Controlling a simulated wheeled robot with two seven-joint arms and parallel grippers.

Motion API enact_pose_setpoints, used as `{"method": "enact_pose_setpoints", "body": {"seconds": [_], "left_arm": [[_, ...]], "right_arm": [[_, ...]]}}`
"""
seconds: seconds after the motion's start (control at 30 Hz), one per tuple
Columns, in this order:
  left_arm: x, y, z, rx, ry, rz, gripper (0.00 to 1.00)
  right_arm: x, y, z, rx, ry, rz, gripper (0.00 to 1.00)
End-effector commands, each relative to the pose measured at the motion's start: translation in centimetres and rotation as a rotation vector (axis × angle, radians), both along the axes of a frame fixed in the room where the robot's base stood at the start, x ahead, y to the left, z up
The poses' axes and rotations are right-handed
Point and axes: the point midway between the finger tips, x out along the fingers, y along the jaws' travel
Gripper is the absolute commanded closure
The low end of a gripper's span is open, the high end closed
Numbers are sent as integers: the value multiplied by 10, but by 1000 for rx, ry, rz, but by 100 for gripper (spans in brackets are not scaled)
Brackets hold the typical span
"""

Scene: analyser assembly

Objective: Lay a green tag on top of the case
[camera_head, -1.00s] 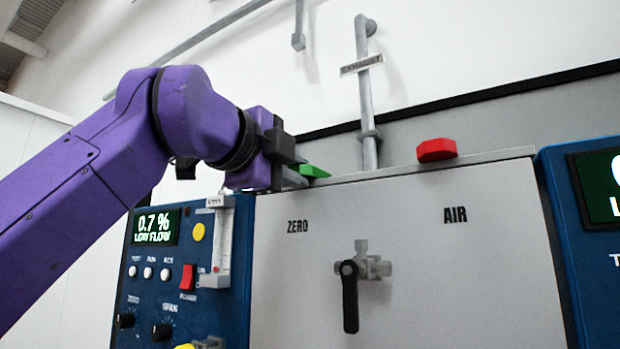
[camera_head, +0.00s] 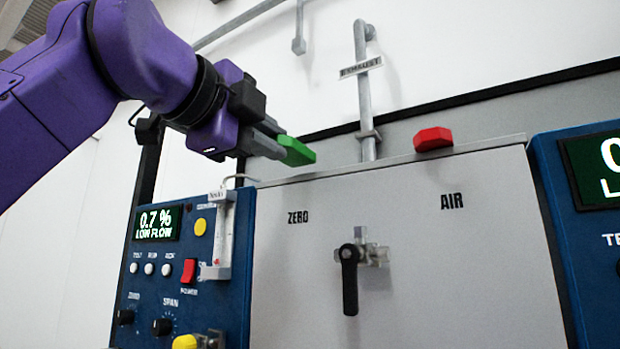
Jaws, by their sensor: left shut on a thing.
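The case is the grey cabinet (camera_head: 420,250) marked ZERO and AIR, with a black-handled valve (camera_head: 350,275) on its front. A red tag (camera_head: 433,138) lies on its top edge, right of the middle. My left gripper (camera_head: 272,145) is at the upper left of the case, shut on a green tag (camera_head: 297,152). The tag sticks out to the right of the fingers and shows just above the case's top left edge. A gap seems to show between tag and top. My right gripper is not in view.
A blue panel (camera_head: 185,275) with a 0.7 % LOW FLOW display and a flow tube (camera_head: 222,235) stands left of the case. Another blue unit (camera_head: 560,230) stands right. A grey exhaust pipe (camera_head: 364,90) rises behind the case. Its top edge looks clear between the tags.

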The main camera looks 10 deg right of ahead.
Motion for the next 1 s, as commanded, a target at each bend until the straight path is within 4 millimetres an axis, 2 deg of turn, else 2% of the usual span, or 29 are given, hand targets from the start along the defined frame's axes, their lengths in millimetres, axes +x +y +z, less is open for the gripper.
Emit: {"method": "enact_pose_setpoints", "body": {"seconds": [0.6,1.0], "left_arm": [[-47,35,-1,-1,-2,0,100],[-50,36,0,-1,-1,0,100]], "right_arm": [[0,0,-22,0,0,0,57],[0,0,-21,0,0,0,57]]}}
